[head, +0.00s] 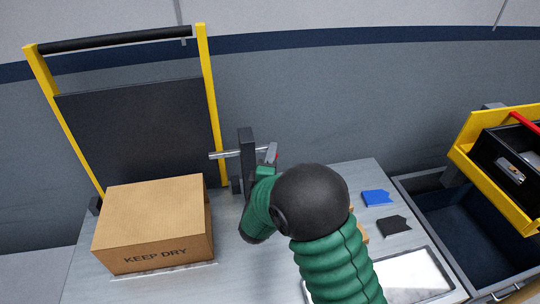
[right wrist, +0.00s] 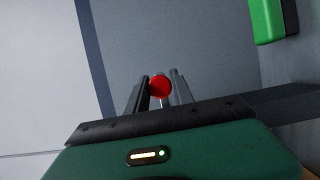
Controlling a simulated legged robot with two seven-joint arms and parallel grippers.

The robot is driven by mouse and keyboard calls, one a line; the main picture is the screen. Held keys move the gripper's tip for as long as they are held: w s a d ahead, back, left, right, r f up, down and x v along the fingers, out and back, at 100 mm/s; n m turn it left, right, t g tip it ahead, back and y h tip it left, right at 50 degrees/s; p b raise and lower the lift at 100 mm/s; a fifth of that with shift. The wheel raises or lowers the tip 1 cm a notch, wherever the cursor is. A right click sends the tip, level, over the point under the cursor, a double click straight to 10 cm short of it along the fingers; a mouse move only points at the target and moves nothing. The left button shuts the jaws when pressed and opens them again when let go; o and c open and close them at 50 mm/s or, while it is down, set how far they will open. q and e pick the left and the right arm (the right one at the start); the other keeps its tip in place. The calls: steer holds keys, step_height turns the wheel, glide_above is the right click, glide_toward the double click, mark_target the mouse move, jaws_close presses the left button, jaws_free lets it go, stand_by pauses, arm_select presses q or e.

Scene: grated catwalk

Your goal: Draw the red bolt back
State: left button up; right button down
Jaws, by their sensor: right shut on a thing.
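The bolt's silver rod (head: 224,154) crosses the right post of a yellow-framed gate (head: 213,105), its left end showing just past the post. It runs right into a dark upright block (head: 247,160). A bit of the bolt's red knob (head: 273,151) shows right of the block, mostly hidden by my gripper. My right gripper (head: 269,158) reaches the knob from the front. In the right wrist view the round red knob (right wrist: 160,86) sits between the two fingers of my right gripper (right wrist: 160,92), which are shut on it. My left gripper is not in view.
A cardboard box (head: 152,225) marked KEEP DRY stands before the gate's dark panel. Right of my arm, a blue piece (head: 376,198) and a black piece (head: 393,226) lie on the grey top. A yellow-edged rack (head: 463,150) and an open dark bin (head: 480,235) stand farther right.

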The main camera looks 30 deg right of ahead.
steer(key=s+d, duration=0.1)
steer(key=d, duration=0.5)
steer(key=shift+s+p, duration=0.35)
steer(key=shift+p, duration=0.05)
steer(key=c, duration=1.3)
jaws_free()
steer(key=shift+d+f, duration=0.1)
steer(key=shift+d, duration=0.05)
steer(key=shift+o, duration=1)
steer(key=shift+w+d, duration=0.1)
steer(key=p+v, duration=0.8)
steer(key=v, duration=0.9)
steer(key=shift+w+f, duration=0.15)
steer(key=shift+w, duration=0.05)
